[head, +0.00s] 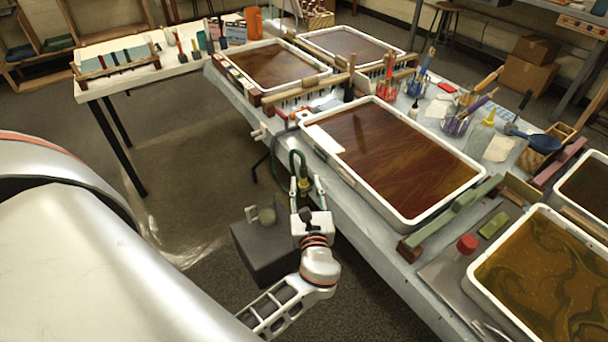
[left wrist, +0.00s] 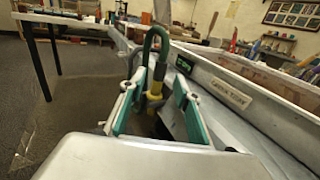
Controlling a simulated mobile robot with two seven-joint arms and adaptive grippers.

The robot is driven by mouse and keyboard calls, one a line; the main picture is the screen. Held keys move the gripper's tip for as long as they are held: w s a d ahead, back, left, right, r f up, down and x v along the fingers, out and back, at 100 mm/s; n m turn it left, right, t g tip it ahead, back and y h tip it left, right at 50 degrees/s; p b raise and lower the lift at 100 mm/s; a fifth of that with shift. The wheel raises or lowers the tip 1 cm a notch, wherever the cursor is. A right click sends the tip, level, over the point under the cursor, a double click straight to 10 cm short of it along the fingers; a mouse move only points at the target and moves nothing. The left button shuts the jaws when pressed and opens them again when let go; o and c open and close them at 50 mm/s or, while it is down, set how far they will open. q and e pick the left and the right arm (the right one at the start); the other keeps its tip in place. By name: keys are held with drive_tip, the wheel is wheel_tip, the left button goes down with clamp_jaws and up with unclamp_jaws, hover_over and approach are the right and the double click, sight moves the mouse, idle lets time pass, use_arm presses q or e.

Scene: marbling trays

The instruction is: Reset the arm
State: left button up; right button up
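My left gripper (head: 307,190) is beside the near long edge of the middle table, next to the large tray of brown-red liquid (head: 400,160). Its two green-padded fingers stand apart in the left wrist view (left wrist: 158,105). A green hose (head: 296,160) with a yellow and black fitting hangs at the table's edge. In the left wrist view, the fitting (left wrist: 153,90) shows between the spread fingers, with gaps on both sides; I cannot tell how deep it sits between them. My right gripper is not in view.
More marbling trays stand on the table, one with swirled green-brown liquid (head: 540,280) at the right front. Jars of brushes (head: 455,122) stand behind the middle tray. A dark box (head: 272,252) stands below the gripper. Open floor (head: 190,150) lies left of the table.

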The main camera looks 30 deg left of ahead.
use_arm(q)
drive_tip(key=v, duration=0.6)
drive_tip(key=shift+s, duration=0.15)
